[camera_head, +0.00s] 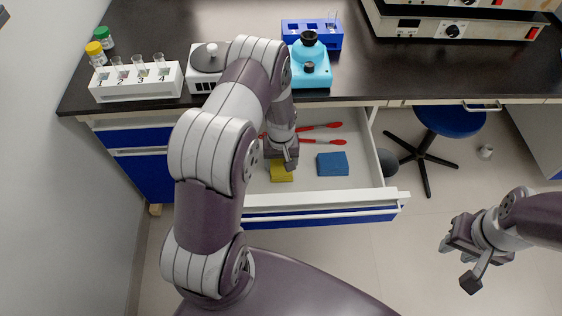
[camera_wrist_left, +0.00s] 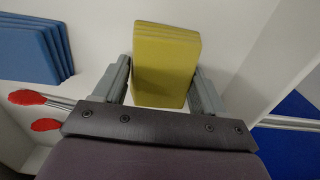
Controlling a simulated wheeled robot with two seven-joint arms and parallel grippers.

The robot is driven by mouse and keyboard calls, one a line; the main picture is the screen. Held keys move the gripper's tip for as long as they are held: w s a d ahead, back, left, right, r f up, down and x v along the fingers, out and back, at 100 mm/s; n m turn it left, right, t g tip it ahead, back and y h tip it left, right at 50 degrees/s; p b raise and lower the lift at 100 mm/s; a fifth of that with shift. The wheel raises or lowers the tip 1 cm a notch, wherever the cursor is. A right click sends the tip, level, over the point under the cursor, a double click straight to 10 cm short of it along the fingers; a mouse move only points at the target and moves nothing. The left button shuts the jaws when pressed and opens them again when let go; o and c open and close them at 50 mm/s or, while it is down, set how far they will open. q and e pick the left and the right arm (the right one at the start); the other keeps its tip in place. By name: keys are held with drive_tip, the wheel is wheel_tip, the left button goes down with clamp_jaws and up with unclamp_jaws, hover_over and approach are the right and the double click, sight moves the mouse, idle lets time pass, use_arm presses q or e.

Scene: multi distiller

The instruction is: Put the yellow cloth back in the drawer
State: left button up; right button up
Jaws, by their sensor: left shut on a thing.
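The yellow cloth (camera_head: 281,171) is a folded block inside the open drawer (camera_head: 368,176), left of the blue cloth. My left gripper (camera_head: 283,160) reaches down into the drawer and is shut on the yellow cloth. In the left wrist view the yellow cloth (camera_wrist_left: 165,65) sits between the two fingers of my left gripper (camera_wrist_left: 163,85). I cannot tell whether the cloth touches the drawer floor. My right gripper (camera_head: 462,262) hangs empty over the floor, right of the drawer, with its fingers apart.
A blue cloth (camera_head: 332,164) and red-ended utensils (camera_head: 322,142) lie in the drawer. The black counter (camera_head: 400,75) above holds a numbered tube rack (camera_head: 137,82), a stirrer (camera_head: 207,62), a cyan device (camera_head: 311,66) and a blue rack (camera_head: 325,36). A blue stool (camera_head: 450,122) stands right of the drawer.

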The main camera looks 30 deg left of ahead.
sight(282, 165)
use_arm(q)
drive_tip(key=shift+f, duration=0.1)
drive_tip(key=o, duration=1.2)
drive_tip(key=shift+r, duration=0.4)
wheel_tip(282, 165, up, 12)
drive_tip(key=p, duration=0.2)
drive_tip(key=s+d+r+m+t, duration=0.1)
drive_tip(key=s+d+r+m, duration=0.5)
drive_tip(key=s+r, duration=0.5)
drive_tip(key=s+d, duration=0.2)
drive_tip(key=shift+s+r+m, duration=0.15)
drive_tip(key=shift+s+m, duration=0.15)
